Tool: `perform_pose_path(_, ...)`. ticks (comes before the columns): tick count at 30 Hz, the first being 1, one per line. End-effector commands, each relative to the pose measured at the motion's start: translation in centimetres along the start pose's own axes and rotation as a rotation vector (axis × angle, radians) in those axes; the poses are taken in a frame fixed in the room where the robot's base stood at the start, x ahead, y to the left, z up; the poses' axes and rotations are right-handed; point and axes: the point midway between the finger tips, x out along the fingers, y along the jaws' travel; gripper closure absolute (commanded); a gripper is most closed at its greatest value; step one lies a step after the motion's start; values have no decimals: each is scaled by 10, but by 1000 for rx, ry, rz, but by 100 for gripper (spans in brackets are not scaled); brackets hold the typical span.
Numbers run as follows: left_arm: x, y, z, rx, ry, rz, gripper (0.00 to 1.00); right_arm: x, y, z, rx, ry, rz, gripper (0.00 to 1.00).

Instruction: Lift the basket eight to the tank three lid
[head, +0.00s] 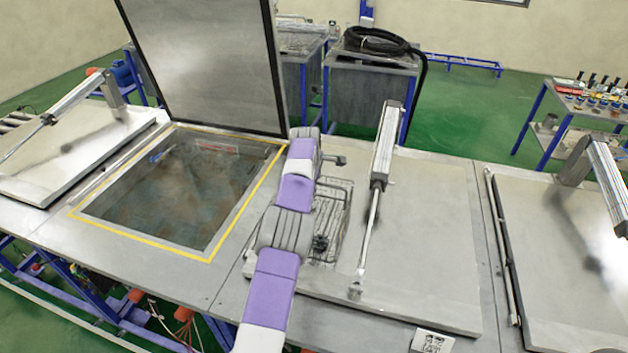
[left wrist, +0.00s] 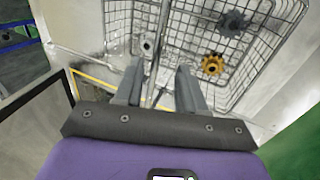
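A wire basket (head: 335,205) sits on the closed metal lid just right of the open tank, partly hidden behind my left arm. In the left wrist view the basket (left wrist: 255,35) holds a dark gear (left wrist: 233,20), a yellow gear (left wrist: 212,65) and a small grey part. My left gripper (left wrist: 155,88) is over the basket, its fingers apart with a thin bar of it showing between them; contact cannot be told. The closed lid (head: 425,230) lies flat under the basket; I cannot read tank numbers. My right gripper is not in view.
The open tank (head: 238,230) has a yellow border, murky liquid and a raised lid (head: 205,60). A pneumatic cylinder (head: 380,155) stands close to the right of the basket. Other closed lids lie at far left (head: 75,150) and far right (head: 565,250).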

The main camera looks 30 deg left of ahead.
Motion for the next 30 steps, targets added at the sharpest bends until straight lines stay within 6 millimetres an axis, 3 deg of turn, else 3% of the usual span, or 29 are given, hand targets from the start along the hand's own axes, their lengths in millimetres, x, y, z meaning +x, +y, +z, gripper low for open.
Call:
perform_pose_path(5, -1, -2, 0, -1, 0, -7, 60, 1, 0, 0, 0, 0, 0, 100)
perform_pose_path(18, -68, 0, 0, 0, -1, 0, 60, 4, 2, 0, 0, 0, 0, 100)
perform_pose_path(30, -76, 0, 0, 0, 0, -1, 60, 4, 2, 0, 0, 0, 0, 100)
